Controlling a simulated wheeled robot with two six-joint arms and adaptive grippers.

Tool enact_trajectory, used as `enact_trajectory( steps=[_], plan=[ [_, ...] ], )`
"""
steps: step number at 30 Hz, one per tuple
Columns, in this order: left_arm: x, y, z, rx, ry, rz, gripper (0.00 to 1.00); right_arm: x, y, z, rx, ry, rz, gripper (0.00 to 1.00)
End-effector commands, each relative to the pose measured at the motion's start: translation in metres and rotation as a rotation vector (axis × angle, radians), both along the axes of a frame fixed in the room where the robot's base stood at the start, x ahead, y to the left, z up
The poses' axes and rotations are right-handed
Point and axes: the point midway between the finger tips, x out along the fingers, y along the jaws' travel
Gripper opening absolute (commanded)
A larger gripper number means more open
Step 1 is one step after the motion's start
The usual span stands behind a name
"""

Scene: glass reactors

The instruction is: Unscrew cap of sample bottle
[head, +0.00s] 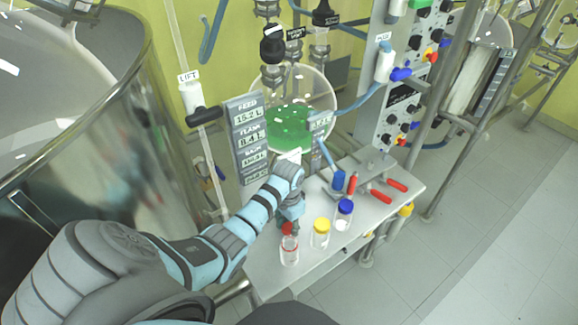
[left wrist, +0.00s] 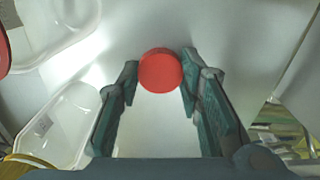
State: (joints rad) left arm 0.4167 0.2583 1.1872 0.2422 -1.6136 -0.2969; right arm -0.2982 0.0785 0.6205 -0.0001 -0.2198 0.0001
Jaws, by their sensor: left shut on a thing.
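My left gripper (head: 289,219) is low over the front of the bench. In the left wrist view (left wrist: 160,78) its two fingers are shut on a red cap (left wrist: 161,70). Only pale surface shows around and beneath that cap, with no bottle under it. The red cap also shows in the head view (head: 288,229), just above and behind a clear bottle (head: 289,251) standing on the bench. In the left wrist view a clear bottle (left wrist: 52,28) with a red rim is at the upper left, apart from the fingers. My right gripper is not in view.
A yellow-capped bottle (head: 321,233) and a blue-capped bottle (head: 343,214) stand to the right on the bench (head: 266,268). Red-handled tools (head: 376,195) lie farther right. A glass reactor with green liquid (head: 290,125) and a display panel (head: 250,140) are behind.

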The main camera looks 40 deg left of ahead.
Motion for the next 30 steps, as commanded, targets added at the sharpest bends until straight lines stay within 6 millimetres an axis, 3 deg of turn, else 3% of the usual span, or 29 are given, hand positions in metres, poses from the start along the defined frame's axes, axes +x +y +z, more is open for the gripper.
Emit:
enact_trajectory(
  steps=[5, 6, 10, 20, 23, 30],
  plan=[
    [-0.001, -0.001, 0.001, -0.002, 0.005, 0.0, 0.0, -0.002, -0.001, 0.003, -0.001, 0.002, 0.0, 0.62],
    [-0.001, -0.001, 0.001, -0.002, 0.005, 0.0, 0.34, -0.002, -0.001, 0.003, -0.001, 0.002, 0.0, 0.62],
    [-0.001, -0.001, 0.001, -0.001, 0.004, 0.0, 0.53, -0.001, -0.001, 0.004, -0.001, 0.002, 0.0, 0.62],
    [-0.001, -0.001, 0.005, -0.002, 0.002, -0.001, 0.53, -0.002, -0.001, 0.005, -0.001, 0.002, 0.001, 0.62],
    [0.0, -0.001, 0.021, -0.001, 0.001, -0.002, 0.53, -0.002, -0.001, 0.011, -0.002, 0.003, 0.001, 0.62],
    [0.0, 0.0, 0.087, 0.0, -0.001, -0.001, 0.53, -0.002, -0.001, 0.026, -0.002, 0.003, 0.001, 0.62]
  ],
)
